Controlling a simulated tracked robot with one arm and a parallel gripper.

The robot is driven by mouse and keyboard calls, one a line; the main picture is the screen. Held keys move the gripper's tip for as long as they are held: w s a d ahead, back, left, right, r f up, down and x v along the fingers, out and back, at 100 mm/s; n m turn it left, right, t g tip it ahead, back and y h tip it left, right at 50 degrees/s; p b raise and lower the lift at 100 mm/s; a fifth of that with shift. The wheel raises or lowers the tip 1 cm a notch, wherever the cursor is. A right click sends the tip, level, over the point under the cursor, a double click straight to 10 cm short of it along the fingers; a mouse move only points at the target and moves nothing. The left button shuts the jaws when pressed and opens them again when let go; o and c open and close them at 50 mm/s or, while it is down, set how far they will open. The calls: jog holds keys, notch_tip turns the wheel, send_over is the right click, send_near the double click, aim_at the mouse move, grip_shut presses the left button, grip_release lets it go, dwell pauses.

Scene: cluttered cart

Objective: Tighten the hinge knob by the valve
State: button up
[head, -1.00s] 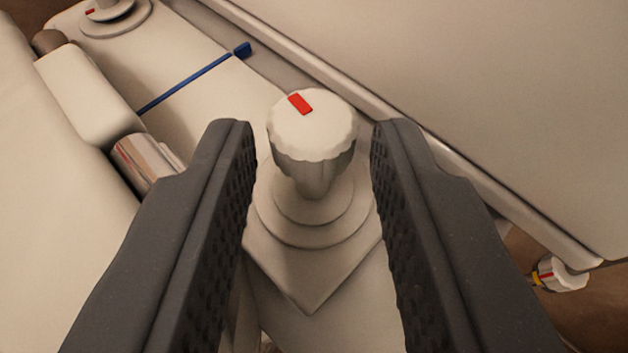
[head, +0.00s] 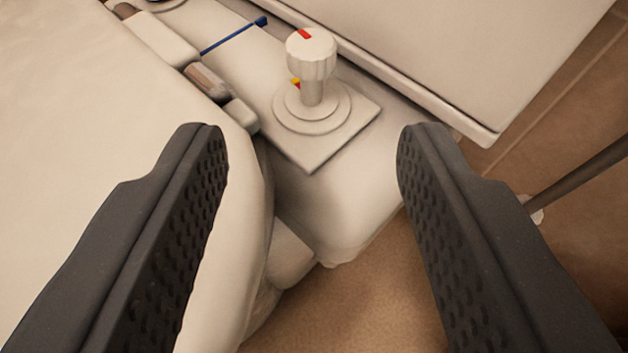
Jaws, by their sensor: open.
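The white ribbed knob (head: 311,56) with a red mark on its top stands on a stem above a stepped round base on a square plate (head: 322,142). It is near the top middle of the head view. A small yellow and red mark shows at the foot of the stem. My gripper (head: 308,140) is open wide and empty. Its dark fingers are on the near side of the knob, apart from it. I cannot make out a valve for certain.
A metal hinge-like cylinder (head: 208,82) and white blocks lie left of the knob. A blue rod (head: 235,35) lies behind it. A large white panel (head: 480,50) rises at the right. A dark bar (head: 585,172) crosses at the far right. Brown floor (head: 335,305) shows below.

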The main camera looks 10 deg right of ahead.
jog(key=shift+p+v, duration=0.6)
jog(key=shift+v, duration=2.2)
